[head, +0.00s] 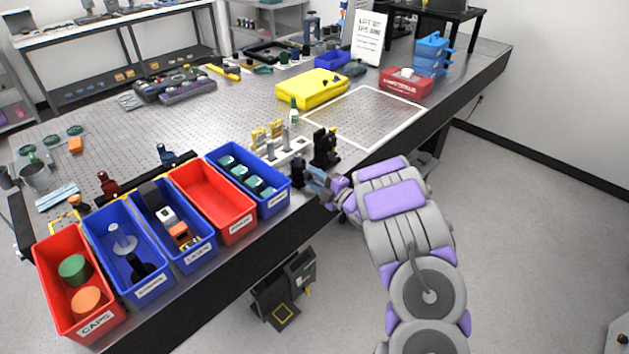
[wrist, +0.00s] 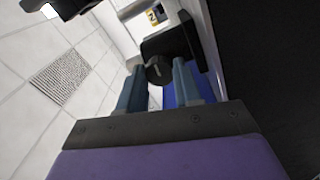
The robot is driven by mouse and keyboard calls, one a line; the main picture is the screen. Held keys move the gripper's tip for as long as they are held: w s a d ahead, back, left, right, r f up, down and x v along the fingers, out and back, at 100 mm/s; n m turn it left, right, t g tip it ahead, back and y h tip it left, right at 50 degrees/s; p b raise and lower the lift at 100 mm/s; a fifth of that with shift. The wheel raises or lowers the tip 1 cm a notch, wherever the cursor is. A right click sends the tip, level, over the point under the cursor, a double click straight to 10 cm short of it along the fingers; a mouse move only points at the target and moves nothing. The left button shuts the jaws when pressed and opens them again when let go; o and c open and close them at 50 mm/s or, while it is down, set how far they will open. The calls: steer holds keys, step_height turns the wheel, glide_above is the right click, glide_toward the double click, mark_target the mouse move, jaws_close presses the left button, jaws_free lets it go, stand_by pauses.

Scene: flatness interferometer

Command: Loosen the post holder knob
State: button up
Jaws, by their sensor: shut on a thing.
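The black post holder (head: 325,147) stands upright near the table's front edge, to the right of the blue bin in the head view. In the wrist view the black post holder (wrist: 178,42) is at the top centre, with its round dark knob (wrist: 158,70) facing my gripper. My gripper (wrist: 157,78) has its two blue-grey fingers on either side of the knob and is shut on it. In the head view my gripper (head: 312,180) is at the foot of the post holder, and the knob is hidden there.
A blue bin (head: 270,208) of teal parts and a red bin (head: 228,237) stand close to the left. A pale rack (head: 287,153) with small posts is just behind. A yellow case (head: 312,88) lies farther back. An outlined area (head: 372,116) of the table is clear.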

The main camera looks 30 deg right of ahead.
steer(key=shift+f+n, duration=0.2)
steer(key=shift+n, duration=0.3)
steer(key=o, duration=1)
steer(key=shift+r, duration=0.1)
steer(key=shift+o, duration=0.2)
steer(key=p+v, duration=0.3)
steer(key=v, duration=1.4)
steer(key=shift+s, duration=0.2)
steer(key=shift+w+d, duration=0.15)
